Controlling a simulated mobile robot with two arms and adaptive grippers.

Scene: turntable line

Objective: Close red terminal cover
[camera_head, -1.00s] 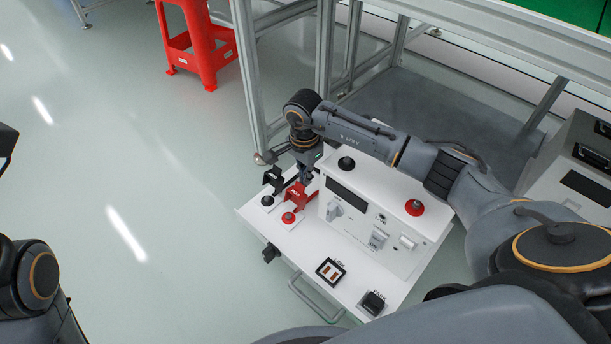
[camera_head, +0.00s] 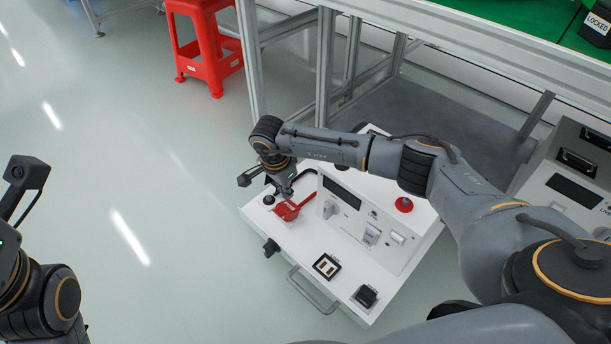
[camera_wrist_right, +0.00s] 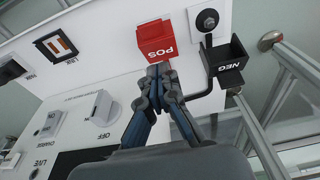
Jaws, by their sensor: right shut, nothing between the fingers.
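The red terminal cover (camera_head: 287,211), marked POS, is folded down over its terminal at the left of the white panel. It also shows in the right wrist view (camera_wrist_right: 155,38). The red terminal is hidden beneath it. My right gripper (camera_head: 288,194) is shut and empty, its fingertips (camera_wrist_right: 160,72) right at the cover's edge. I cannot tell whether they touch it. The black NEG cover (camera_wrist_right: 228,62) stands open beside it, with its black terminal knob (camera_wrist_right: 207,20) exposed. My left arm shows at the left edge, but its gripper is out of view.
The white box (camera_head: 350,215) with switches and a red button (camera_head: 404,204) stands right of the covers. A small framed block (camera_head: 327,266) and a black switch (camera_head: 366,296) are on the panel's front. A metal frame post (camera_head: 250,60) rises behind.

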